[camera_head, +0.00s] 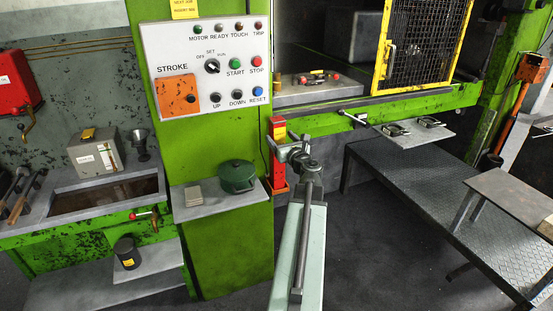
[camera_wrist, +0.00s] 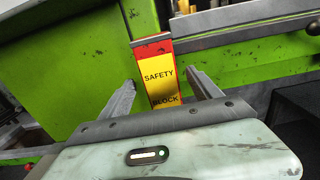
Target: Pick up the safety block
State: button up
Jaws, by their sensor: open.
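The safety block is a red upright block with a yellow label. In the head view its red upper part (camera_head: 279,130) shows against the green press, partly hidden behind my arm. In the wrist view the safety block (camera_wrist: 161,80) stands tilted slightly, its label reading "SAFETY BLOCK". My gripper (camera_wrist: 162,88) is open, with one finger to the left of the block and one to the right. There is a visible gap on each side. The block's lower end is hidden behind my gripper body. In the head view my gripper (camera_head: 292,143) is at the block, small and partly hidden by my wrist.
A control panel (camera_head: 205,68) is on the green column to the left. A shelf (camera_head: 215,205) below it holds a green lidded pot (camera_head: 237,176). A yellow mesh guard (camera_head: 424,45) and a steel platform (camera_head: 420,190) are on the right.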

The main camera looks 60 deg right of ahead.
jog(key=x, duration=0.4)
jog(key=shift+w+d+f, duration=0.1)
jog(key=shift+f, duration=0.15)
grip_shut()
jog(key=shift+r, duration=0.2)
